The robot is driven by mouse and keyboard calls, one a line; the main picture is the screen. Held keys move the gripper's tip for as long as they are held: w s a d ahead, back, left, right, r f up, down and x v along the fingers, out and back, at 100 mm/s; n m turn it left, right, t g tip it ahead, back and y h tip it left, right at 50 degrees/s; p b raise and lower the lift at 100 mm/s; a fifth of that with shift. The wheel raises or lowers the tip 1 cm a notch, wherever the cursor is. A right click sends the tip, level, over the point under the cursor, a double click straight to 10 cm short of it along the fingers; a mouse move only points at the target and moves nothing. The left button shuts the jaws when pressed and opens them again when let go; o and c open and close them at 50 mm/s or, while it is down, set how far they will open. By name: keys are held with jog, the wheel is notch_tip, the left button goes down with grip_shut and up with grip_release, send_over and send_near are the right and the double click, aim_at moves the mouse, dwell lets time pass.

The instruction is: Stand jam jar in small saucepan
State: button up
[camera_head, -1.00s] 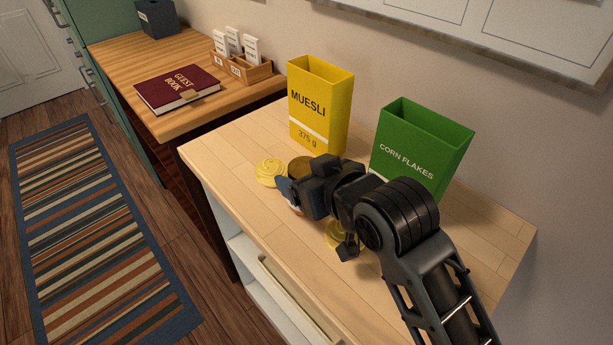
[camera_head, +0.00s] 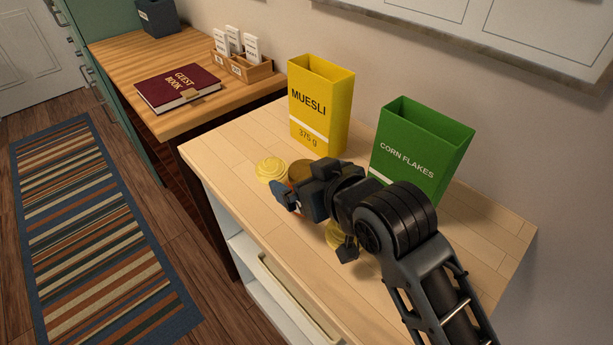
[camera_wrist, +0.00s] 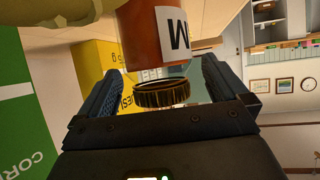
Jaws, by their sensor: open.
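The jam jar (camera_wrist: 153,38) is orange with a white label showing part of a letter, and has a dark gold ridged lid (camera_wrist: 163,94). In the wrist view, which looks upside down, its lid end is between the fingers. My gripper (camera_wrist: 152,68) is open, a finger on each side, with a gap visible beside the lid. In the head view, my gripper (camera_head: 290,194) is low over the pale worktop, partly hiding a brown round top (camera_head: 301,168) that appears to be the jar's lid. I cannot make out a small saucepan.
The yellow muesli box (camera_head: 320,105) and green corn flakes box (camera_head: 420,150) stand behind my arm. Rounded yellow things (camera_head: 271,169) (camera_head: 336,236) sit on the pale worktop (camera_head: 235,145). A guest book (camera_head: 178,88) lies on the adjoining counter. The worktop's front left is clear.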

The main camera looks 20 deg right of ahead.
jog(key=v, duration=1)
jog(key=shift+r+p, duration=0.3)
jog(key=shift+p, duration=0.1)
jog(key=shift+p+v, duration=0.9)
jog(key=shift+f, duration=0.1)
jog(key=shift+t, duration=0.6)
jog(key=s+d+f, duration=0.1)
jog(key=s+f, duration=0.1)
jog(key=s, duration=0.2)
jog(key=s+d+f, duration=0.1)
jog(key=s+f, duration=0.1)
jog(key=s, duration=0.2)
jog(key=s+d+f, duration=0.1)
jog(key=s, duration=0.3)
jog(key=shift+s+d+f, duration=0.35)
jog(key=shift+s+f, duration=0.05)
jog(key=s+r+m+t+h, duration=0.1)
jog(key=s+r, duration=0.1)
jog(key=s, duration=1.2)
jog(key=shift+r, duration=0.35)
